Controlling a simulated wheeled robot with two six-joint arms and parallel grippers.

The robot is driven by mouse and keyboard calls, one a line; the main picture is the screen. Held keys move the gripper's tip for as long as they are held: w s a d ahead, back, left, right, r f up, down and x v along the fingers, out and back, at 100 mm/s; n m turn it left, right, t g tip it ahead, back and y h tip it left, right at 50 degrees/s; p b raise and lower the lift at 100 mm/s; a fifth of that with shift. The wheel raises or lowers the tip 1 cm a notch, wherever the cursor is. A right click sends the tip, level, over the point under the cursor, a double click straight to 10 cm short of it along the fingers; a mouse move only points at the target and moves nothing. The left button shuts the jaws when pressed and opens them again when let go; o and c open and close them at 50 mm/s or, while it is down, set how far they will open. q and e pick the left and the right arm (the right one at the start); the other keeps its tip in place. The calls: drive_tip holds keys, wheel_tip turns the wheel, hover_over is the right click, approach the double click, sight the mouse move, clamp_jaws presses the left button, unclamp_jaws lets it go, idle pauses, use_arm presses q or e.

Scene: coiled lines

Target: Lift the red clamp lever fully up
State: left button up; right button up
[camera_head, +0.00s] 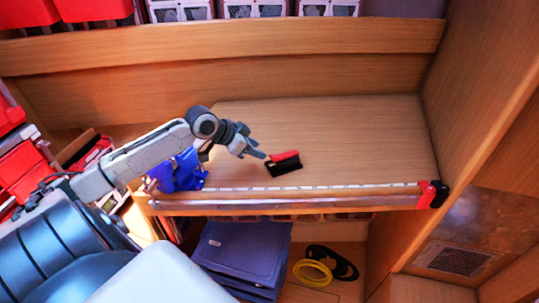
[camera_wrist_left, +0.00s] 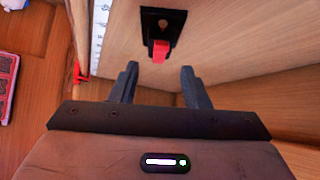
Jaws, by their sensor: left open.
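The red clamp lever (camera_head: 285,155) sits on a small black base (camera_head: 284,167) on the wooden bench top. In the left wrist view the red lever (camera_wrist_left: 159,52) shows as a short red block at the near end of the black base (camera_wrist_left: 160,22). The lever's exact angle is hard to tell. My left gripper (camera_head: 261,154) is close to the lever, just to its left in the head view. In the left wrist view its two fingers (camera_wrist_left: 159,72) are apart, with the lever beyond the gap between them. No contact shows. My right gripper is not in view.
A white marked rail (camera_head: 310,188) runs along the bench's front edge to a red and black end piece (camera_head: 432,194). A blue object (camera_head: 180,170) lies under my left arm. Yellow and black coils (camera_head: 312,272) lie below. The bench top right of the clamp is clear.

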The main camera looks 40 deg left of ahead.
sight(272, 156)
use_arm(q)
drive_tip(key=shift+x, duration=3.45)
clamp_jaws()
